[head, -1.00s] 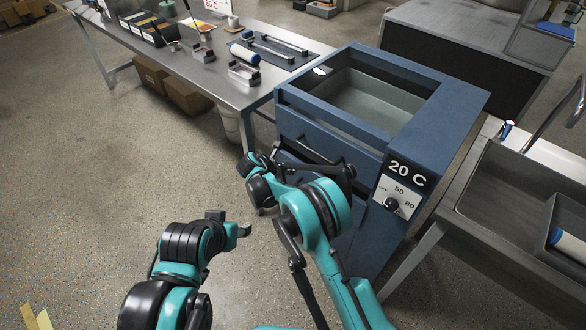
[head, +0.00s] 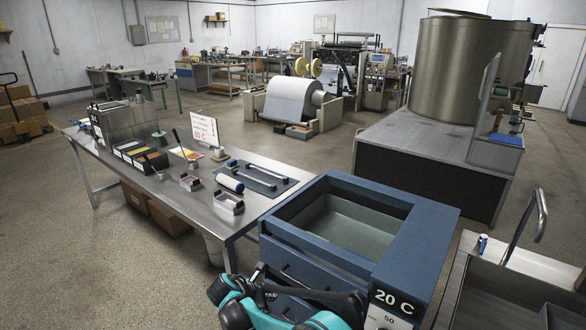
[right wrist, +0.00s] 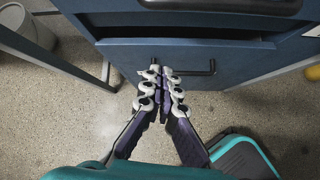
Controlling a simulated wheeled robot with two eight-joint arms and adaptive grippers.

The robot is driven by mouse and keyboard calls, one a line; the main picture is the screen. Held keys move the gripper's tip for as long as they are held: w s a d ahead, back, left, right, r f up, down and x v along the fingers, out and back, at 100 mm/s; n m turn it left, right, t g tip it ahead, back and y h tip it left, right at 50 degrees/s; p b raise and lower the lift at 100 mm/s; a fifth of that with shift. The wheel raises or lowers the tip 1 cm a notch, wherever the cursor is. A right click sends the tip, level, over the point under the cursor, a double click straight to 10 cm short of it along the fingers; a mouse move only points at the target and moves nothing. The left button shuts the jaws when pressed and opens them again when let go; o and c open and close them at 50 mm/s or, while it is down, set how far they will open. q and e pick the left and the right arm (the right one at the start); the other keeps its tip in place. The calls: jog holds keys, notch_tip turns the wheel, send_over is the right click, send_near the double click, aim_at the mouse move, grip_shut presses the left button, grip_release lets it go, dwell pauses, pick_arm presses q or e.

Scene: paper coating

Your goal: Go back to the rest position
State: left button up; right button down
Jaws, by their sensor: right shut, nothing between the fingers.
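My right gripper (right wrist: 161,76) is shut and empty in the right wrist view. Its fingertips are in front of a drawer of the blue cabinet, beside a dark bar handle (right wrist: 197,73). I cannot tell whether they touch it. In the head view my teal and black right arm is at the bottom, against the front of the blue cabinet (head: 428,225). My left gripper is not in the head view now.
The cabinet has an open basin on top and a "20 C" label. A steel table (head: 110,160) with small tools and a sign (head: 203,130) stands to the left. A steel sink (head: 515,290) stands to the right. Open floor lies at the lower left.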

jog(key=s+d+r+m+g+y, duration=0.1)
jog(key=s+d+r+m, duration=0.55)
jog(key=d, duration=0.25)
jog(key=s+d+r+m+y, duration=0.2)
jog(key=s+d+r+m, duration=0.4)
jog(key=d+r, duration=0.25)
jog(key=s+d+m+y, duration=0.1)
jog(key=s+d+m, duration=0.3)
jog(key=s+m, duration=0.3)
jog(key=s+d+f+m+t, duration=0.1)
jog(key=s+d+m, duration=0.3)
jog(key=s+m, duration=0.3)
jog(key=shift+s+d+f+y, duration=0.3)
jog(key=shift+s+y, duration=0.1)
jog(key=shift+s, duration=1.4)
